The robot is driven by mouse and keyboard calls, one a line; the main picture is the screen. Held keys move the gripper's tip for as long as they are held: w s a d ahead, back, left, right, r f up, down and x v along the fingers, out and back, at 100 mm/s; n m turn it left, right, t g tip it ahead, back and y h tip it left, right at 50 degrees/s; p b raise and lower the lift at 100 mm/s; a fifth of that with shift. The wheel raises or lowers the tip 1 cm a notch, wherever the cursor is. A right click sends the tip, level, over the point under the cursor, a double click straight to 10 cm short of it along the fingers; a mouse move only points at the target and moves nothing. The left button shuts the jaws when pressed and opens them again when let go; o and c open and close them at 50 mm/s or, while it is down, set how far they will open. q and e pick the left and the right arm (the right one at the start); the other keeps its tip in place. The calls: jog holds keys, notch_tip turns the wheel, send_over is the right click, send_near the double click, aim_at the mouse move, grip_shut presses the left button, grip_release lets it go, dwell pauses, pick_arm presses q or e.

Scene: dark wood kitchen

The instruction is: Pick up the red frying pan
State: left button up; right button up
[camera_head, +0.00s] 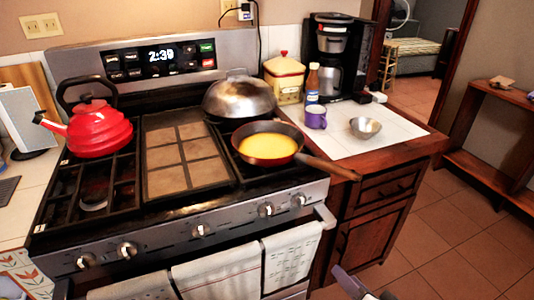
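The red frying pan (270,161) sits upright on the right front burner of the stove. Its outside is dark red and yellow food covers its inside bottom. Its brown wooden handle (330,167) points right, past the stove's edge and over the counter's front corner. My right gripper (366,284) shows only in part at the bottom edge, below and in front of the handle and well apart from it. Its fingers look spread, with nothing seen between them. My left gripper is not in view.
A domed metal lid (238,97) stands behind the pan and a red kettle (98,130) at the left. A purple mug (316,117), metal bowl (365,128) and coffee maker (337,58) are on the counter. Towels (217,272) hang from the oven handle. The floor at right is clear.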

aim_at(339, 173)
jog(key=w+r+m+t, duration=0.1)
jog(key=w+r+m, duration=0.1)
jog(key=w+r, duration=0.2)
jog(key=w+r+m+t, duration=0.1)
jog(key=w+r+m, duration=0.2)
jog(key=r, duration=0.4)
jog(key=w+d+r+m+t, duration=0.1)
jog(key=w+r+m, duration=0.2)
jog(key=w+r, duration=0.3)
jog(key=shift+r+t+y, duration=0.1)
jog(key=shift+t+y, duration=0.2)
jog(key=shift+y, duration=0.1)
jog(key=x, duration=0.5)
jog(key=shift+w+a, duration=0.3)
jog(key=shift+a, duration=0.05)
grip_shut()
jog(key=shift+r, duration=0.2)
